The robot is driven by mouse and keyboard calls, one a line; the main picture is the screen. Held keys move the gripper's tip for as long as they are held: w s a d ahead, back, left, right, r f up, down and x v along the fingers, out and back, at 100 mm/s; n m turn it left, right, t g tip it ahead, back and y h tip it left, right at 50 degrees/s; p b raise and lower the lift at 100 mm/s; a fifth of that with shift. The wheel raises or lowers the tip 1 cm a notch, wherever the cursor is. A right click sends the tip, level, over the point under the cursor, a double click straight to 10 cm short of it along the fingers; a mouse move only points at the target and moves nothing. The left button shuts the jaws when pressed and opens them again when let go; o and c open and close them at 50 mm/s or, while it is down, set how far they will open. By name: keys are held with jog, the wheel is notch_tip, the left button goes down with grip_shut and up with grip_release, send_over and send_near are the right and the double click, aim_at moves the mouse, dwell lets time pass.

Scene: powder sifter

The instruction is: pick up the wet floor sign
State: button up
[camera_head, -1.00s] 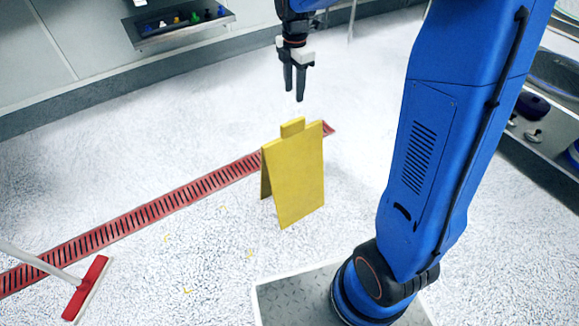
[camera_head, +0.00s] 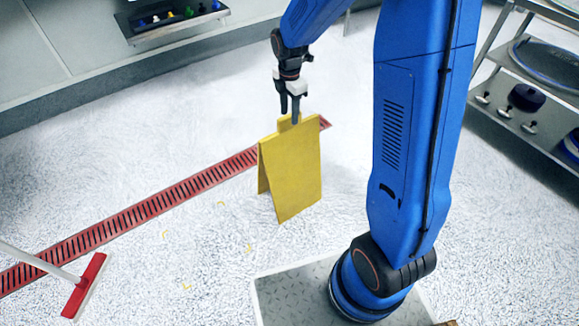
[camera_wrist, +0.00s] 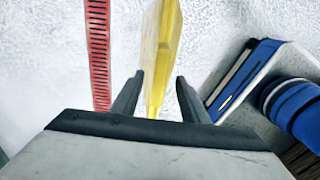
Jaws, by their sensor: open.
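The yellow wet floor sign (camera_head: 290,172) stands upright on the floor as an A-frame, with a small tab handle at its top. My gripper (camera_head: 290,116) points down at the top of the sign in the head view, its fingers at the height of the tab. In the wrist view, the sign (camera_wrist: 160,60) shows as a narrow yellow shape running between the two dark fingers of my gripper (camera_wrist: 157,95). The fingers are apart, with a gap on each side of the sign. The fingers partly hide the tab in the head view.
A red slotted floor drain (camera_head: 140,213) runs behind the sign. A red-headed squeegee (camera_head: 84,286) lies at the lower left. A metal shelf (camera_head: 510,122) with several items stands at the right. A wall tray (camera_head: 180,27) holds small coloured objects.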

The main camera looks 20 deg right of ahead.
aim_at(289, 121)
notch_tip(289, 121, down, 5)
dwell(0.3)
grip_shut()
jog(key=shift+w, duration=0.1)
dwell(1.3)
